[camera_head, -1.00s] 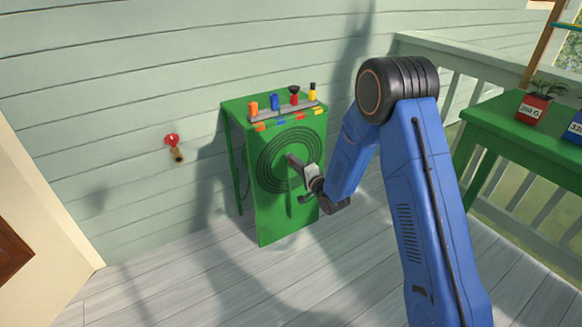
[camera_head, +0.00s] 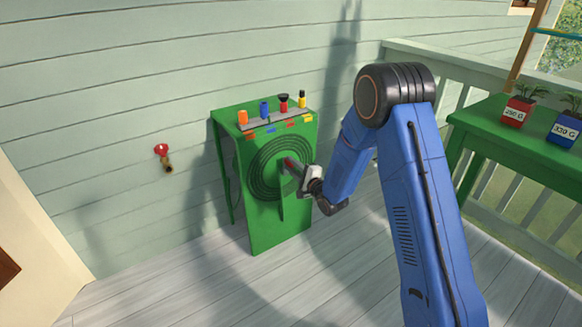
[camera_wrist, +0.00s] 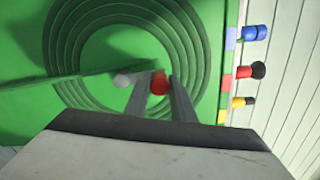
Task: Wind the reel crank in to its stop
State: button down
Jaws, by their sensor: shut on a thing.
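The reel is a green upright cabinet (camera_head: 262,232) with dark green coiled rings (camera_head: 262,182) on its front. A flat green crank bar (camera_head: 283,203) hangs in front of the rings in the head view and runs left to right in the wrist view (camera_wrist: 75,83). My gripper (camera_head: 291,166) is at the rings, near the bar's upper end. In the wrist view my gripper (camera_wrist: 158,80) has its two fingers on either side of the round red crank handle (camera_wrist: 158,86). A small grey round piece (camera_wrist: 123,80) shows left of the handle. A stop cannot be made out.
Orange, blue, red and yellow hose fittings (camera_head: 264,109) stand along the cabinet top. A red-handled tap (camera_head: 161,151) is on the wall at left. A green table (camera_head: 476,119) with potted plants (camera_head: 517,110) stands at right by the railing. The deck floor in front is open.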

jog(key=shift+d, duration=0.1)
jog(key=c, duration=1.5)
grip_release()
jog(key=v, duration=1.7)
jog(key=shift+s+d, duration=0.15)
jog(key=shift+d, duration=0.05)
